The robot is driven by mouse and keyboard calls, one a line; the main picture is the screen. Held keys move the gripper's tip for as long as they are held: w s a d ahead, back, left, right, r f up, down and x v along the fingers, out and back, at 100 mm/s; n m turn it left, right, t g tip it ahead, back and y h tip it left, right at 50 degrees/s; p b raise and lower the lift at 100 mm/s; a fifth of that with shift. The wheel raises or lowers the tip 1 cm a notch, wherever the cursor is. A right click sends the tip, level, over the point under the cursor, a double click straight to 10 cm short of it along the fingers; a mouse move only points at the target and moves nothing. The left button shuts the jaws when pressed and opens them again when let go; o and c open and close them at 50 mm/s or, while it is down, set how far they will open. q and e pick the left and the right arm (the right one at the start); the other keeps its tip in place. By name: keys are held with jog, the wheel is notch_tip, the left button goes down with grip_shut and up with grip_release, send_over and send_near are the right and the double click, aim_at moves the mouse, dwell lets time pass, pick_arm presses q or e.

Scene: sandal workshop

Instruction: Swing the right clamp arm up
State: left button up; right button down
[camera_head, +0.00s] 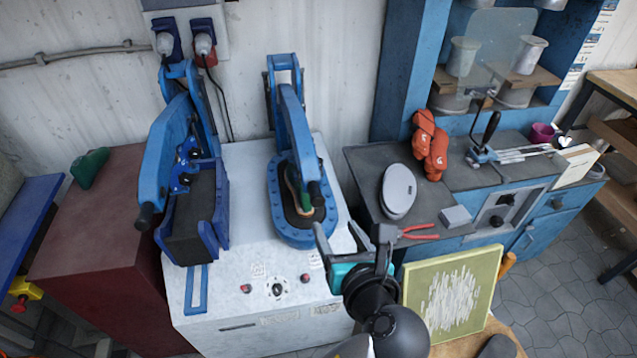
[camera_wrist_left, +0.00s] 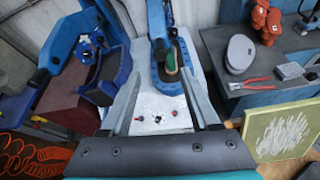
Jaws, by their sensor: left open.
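The right clamp arm (camera_head: 297,130) is a long blue lever hinged at a blue bracket at the back of the white press. It reaches forward and down over an oval blue bed (camera_head: 290,235), its black handle (camera_head: 316,193) at the front end. A green and tan sole (camera_head: 294,187) shows beside it on the bed. In the left wrist view the arm (camera_wrist_left: 158,25) is between my fingers, farther off. My left gripper (camera_head: 338,232) is open and empty, just right of the bed's front, apart from the handle. My right gripper is out of view.
A second blue clamp arm (camera_head: 170,150) slants over a dark block on the left. On the right, a grey bench (camera_head: 365,165) holds a grey oval disc (camera_head: 398,190), red pliers (camera_head: 418,232) and orange gloves (camera_head: 430,143). A green-framed panel (camera_head: 450,295) stands near my left wrist.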

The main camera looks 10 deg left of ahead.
aim_at(319, 199)
pick_arm(q)
jog(key=b+x, duration=0.1)
jog(key=x, duration=1.4)
jog(key=shift+a+f, duration=0.1)
jog(key=shift+a, duration=0.05)
grip_shut()
dwell(0.9)
